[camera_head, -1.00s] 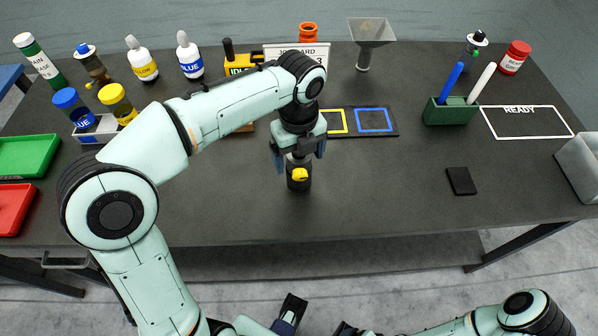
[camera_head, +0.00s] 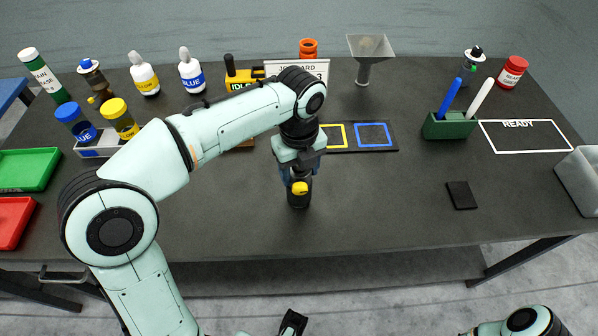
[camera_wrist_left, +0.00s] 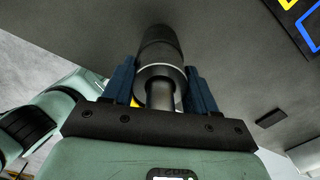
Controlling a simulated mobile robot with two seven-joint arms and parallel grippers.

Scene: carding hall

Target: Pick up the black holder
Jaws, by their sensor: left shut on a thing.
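The black holder (camera_head: 299,200) is a short dark cylinder with a yellow knob on its front, upright over the middle of the table. My left gripper (camera_head: 299,178) points down and its blue fingers are shut on the holder's upper part. In the left wrist view the holder (camera_wrist_left: 158,45) stretches away from the gripper (camera_wrist_left: 165,90), with a grey collar and shaft between the two fingers. Whether its base touches the table is hard to tell. A dark tip at the bottom edge of the head view seems to be part of my right gripper (camera_head: 292,323); its jaws are mostly out of frame.
A mat with yellow and blue squares (camera_head: 390,148) lies behind the holder. A green pen stand (camera_head: 450,127), a READY outline, a small black pad (camera_head: 461,195) and a grey bin (camera_head: 580,180) are at right. Bottles and green and red trays (camera_head: 12,222) are at left.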

